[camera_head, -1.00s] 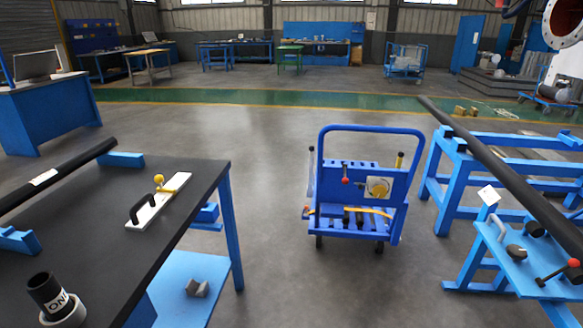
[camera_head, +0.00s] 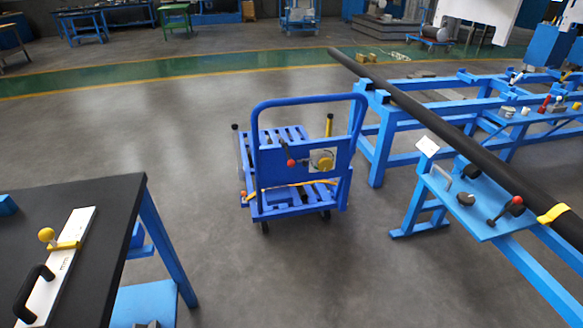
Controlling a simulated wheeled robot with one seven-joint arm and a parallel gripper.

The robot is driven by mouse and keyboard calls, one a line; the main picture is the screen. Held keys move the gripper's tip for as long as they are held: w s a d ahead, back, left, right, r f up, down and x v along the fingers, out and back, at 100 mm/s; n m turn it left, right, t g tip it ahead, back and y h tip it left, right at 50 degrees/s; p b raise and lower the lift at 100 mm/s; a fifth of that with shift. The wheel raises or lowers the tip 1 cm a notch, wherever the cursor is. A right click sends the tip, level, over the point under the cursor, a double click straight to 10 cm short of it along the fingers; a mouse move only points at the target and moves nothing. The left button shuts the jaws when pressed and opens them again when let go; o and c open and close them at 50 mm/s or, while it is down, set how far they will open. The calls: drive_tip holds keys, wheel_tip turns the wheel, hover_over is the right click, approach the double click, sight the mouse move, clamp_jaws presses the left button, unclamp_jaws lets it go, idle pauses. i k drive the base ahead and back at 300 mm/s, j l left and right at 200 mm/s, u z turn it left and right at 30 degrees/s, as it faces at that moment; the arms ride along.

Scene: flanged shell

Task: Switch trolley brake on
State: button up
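The blue trolley (camera_head: 270,158) stands upright on the floor, near the middle of the view, on dark casters. Its tall push handle faces me. A lever with a red knob (camera_head: 290,162) sits on its upright panel, left of a round yellow part on a pale plate (camera_head: 322,161). An orange-red knob (camera_head: 244,194) shows low at its left side, by a yellow strap. Which of these is the brake, I cannot tell. My gripper is not in view.
A dark-topped table (camera_head: 105,215) with a white handled plate (camera_head: 62,262) stands at left. At right, blue stands (camera_head: 385,150) carry a long black pipe (camera_head: 440,115), with a small blue shelf (camera_head: 465,205) of levers. The grey floor in front of the trolley is clear.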

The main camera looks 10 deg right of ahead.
sight(290, 163)
drive_tip(key=i+l+u, duration=0.3)
drive_tip(key=i+l, duration=0.45)
drive_tip(key=i, duration=0.2)
drive_tip(key=i+l+u, duration=0.3)
drive_tip(key=i+l, duration=0.55)
drive_tip(key=k+l, duration=0.05)
drive_tip(key=l, duration=0.05)
